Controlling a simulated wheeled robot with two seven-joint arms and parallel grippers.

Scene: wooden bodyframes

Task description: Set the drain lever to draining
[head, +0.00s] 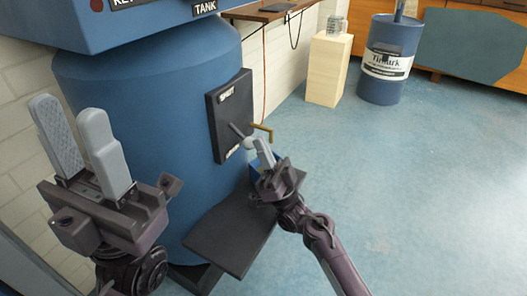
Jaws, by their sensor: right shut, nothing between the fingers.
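A black panel (216,118) on the blue tank (150,130) carries a "SHUT" label at its top and a lower label too small to read. The drain lever (239,133) is a thin dark rod on this panel, slanting down and right to a pale round knob (249,143). My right gripper (259,144) is shut and empty, its fingertips right beside the knob; whether they touch it I cannot tell. My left gripper (69,106) is open and empty in front of the tank at the left, fingers pointing up, far from the lever.
A brass spout (263,130) sticks out just right of the panel, close to my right gripper. A dark flat plate (230,235) juts out below. A wooden pedestal (327,70) and a blue drum (386,75) stand farther back. The floor at right is clear.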

